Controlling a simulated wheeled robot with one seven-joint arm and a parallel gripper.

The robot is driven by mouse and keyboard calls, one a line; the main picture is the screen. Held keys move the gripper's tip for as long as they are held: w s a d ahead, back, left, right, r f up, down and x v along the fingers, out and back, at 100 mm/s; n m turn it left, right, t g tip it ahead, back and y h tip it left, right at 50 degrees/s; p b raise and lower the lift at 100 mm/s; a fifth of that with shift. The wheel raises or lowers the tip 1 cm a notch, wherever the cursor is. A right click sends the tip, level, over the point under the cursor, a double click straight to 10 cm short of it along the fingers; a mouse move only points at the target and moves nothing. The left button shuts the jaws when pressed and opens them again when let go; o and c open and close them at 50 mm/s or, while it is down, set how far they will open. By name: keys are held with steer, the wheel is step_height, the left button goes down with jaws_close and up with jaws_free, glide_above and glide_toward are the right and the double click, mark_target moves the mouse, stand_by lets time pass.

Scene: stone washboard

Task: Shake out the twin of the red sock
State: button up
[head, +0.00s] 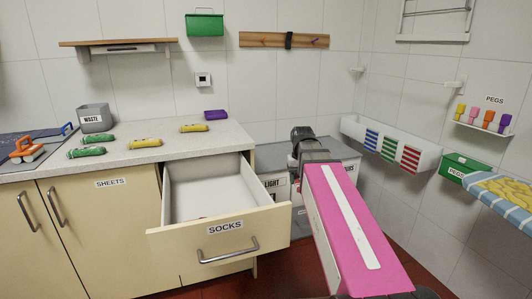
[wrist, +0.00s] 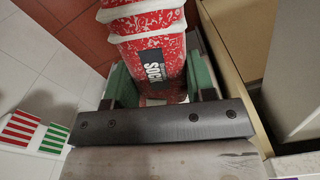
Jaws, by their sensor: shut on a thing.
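My gripper (wrist: 158,85) is shut on a red sock (wrist: 150,45), a red-and-white speckled thing with a dark label whose readable part says "SOCK". The sock sits between the green finger pads in the wrist view and extends away from the jaws, with pale ridged bands across it. I cannot make out a second red sock.
Green and yellow rolls (head: 144,143) lie on the counter, with a waste bin (head: 96,118) and a purple block (head: 215,114). Grey bins (head: 274,188) stand behind my arm. A white wall trough (head: 355,131) holds striped blue, green and red pieces. The open drawer juts out.

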step_height(320, 180, up, 15)
step_height(320, 180, down, 15)
steer(key=shift+f, duration=0.15)
step_height(320, 180, up, 16)
steer(key=f, duration=0.1)
step_height(320, 180, down, 15)
steer(key=shift+r, duration=0.1)
stand_by(0.4)
